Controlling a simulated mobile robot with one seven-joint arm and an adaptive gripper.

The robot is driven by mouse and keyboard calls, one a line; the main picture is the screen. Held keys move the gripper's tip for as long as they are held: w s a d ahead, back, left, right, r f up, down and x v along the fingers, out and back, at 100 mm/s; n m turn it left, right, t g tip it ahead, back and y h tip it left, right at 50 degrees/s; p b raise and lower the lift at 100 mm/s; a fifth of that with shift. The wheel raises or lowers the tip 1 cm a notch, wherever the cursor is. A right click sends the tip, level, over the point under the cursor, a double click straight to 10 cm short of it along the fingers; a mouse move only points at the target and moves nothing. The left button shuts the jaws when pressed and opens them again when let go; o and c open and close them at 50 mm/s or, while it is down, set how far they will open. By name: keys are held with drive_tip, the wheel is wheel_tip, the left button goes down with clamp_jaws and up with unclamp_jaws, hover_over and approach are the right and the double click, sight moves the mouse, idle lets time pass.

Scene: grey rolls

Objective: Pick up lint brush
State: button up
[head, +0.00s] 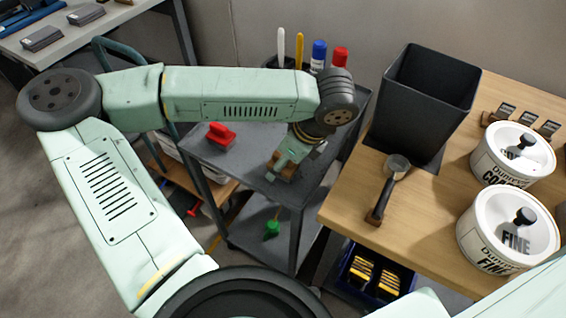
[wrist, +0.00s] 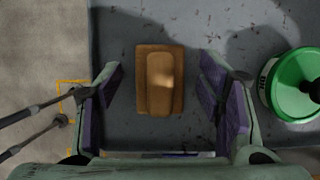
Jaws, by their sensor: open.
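The lint brush, a brown wooden block with a raised lighter grip, lies on a dark grey surface in the middle of the wrist view (wrist: 160,84). In the head view a brown bit of it shows on the grey cart top (head: 310,198), mostly covered by my gripper (head: 286,170). In the wrist view my gripper (wrist: 161,82) is open, with one purple-padded finger to each side of the brush. Gaps show between the brush and both pads, so the gripper is apart from it in this view. Its height above the brush is hard to tell.
A green-lidded round container (wrist: 292,84) stands right of the right finger. A red-handled item (head: 220,134) lies left on the cart; brushes and red and blue bottles (head: 318,56) stand behind. The wooden bench (head: 350,208) with a black bin (head: 420,105) is at right.

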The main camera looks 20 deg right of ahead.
drive_tip(key=shift+c, duration=0.4)
drive_tip(key=c, duration=1.2)
drive_tip(key=shift+r, duration=0.1)
drive_tip(key=shift+c, duration=0.2)
drive_tip(key=shift+r+b, duration=0.45)
drive_tip(key=shift+r, duration=0.1)
wheel_tip(320, 180, up, 2)
drive_tip(key=shift+r+b, duration=0.1)
drive_tip(key=shift+b, duration=0.5)
drive_tip(key=s+a+b, duration=0.3)
drive_tip(key=s+b, duration=0.2)
drive_tip(key=s, duration=0.2)
drive_tip(key=s+a+r+b, duration=0.1)
drive_tip(key=s+a+b, duration=0.2)
drive_tip(key=s, duration=0.4)
drive_tip(key=shift+s+a+r+b, duration=0.25)
drive_tip(key=shift+a+r+b, duration=0.1)
drive_tip(key=shift+b, duration=0.5)
